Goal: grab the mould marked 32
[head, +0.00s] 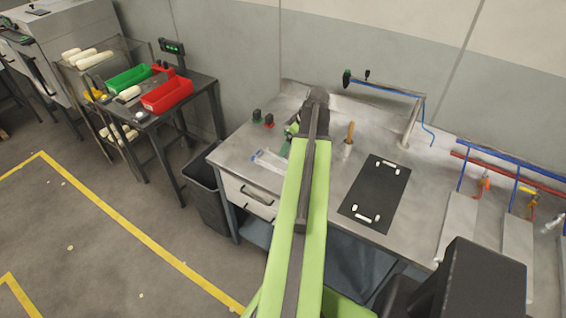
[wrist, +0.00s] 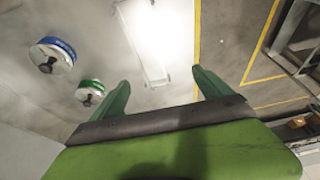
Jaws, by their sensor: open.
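No number 32 can be read in either view, so I cannot tell which thing is the marked mould. In the wrist view my gripper (wrist: 161,77) is open, its two green fingers wide apart with nothing between the tips. Beyond the tips lies a pale, long, clear-looking piece (wrist: 153,60), washed out by glare. It seems to be the clear piece (head: 268,160) on the steel bench in the head view. Left of the fingers are two round pieces with dark knobs, one blue-rimmed (wrist: 52,54) and one green-rimmed (wrist: 90,92). My arm hides part of the bench.
The steel bench (head: 235,157) also holds a black mat (head: 375,190) with white pieces, and a wooden-handled tool (head: 349,133). A dark bin (head: 204,190) stands at its left. A side table carries a red tray (head: 167,94) and a green tray (head: 128,79). The floor at left is open.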

